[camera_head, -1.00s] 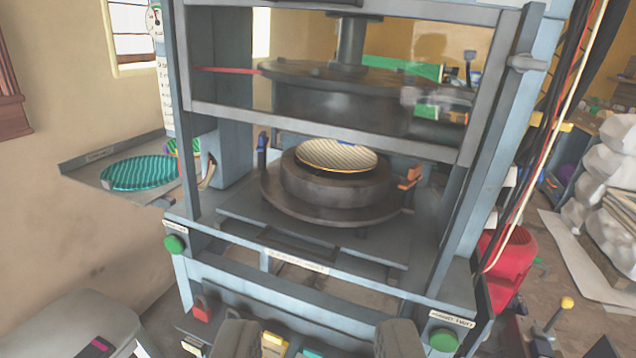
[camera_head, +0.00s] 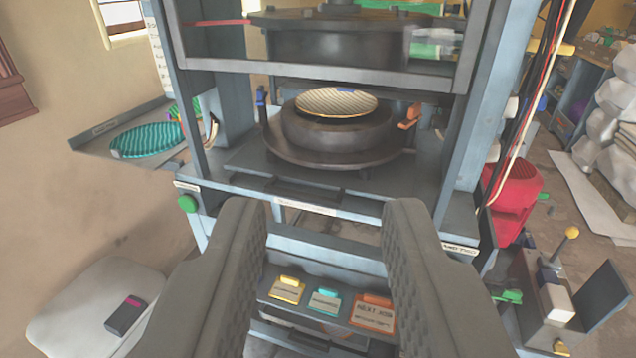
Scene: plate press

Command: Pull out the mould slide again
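The mould (camera_head: 345,135) is a dark round block on a wide dark disc, in the middle of the press. A striped plate (camera_head: 338,101) lies on top of it. The mould slide (camera_head: 300,180) shows as a flat grey plate under the disc, inside the press frame. A label strip (camera_head: 305,207) is on the front rail below it. My gripper (camera_head: 322,215) is open and empty, its two dark padded fingers wide apart in front of the press, below the mould in the picture.
The guard frame (camera_head: 320,76) is raised above the mould. A side tray (camera_head: 105,130) with a teal striped plate (camera_head: 147,140) is at left. Yellow, teal and orange cards (camera_head: 372,311) hang low in front. A red motor (camera_head: 512,200) stands right.

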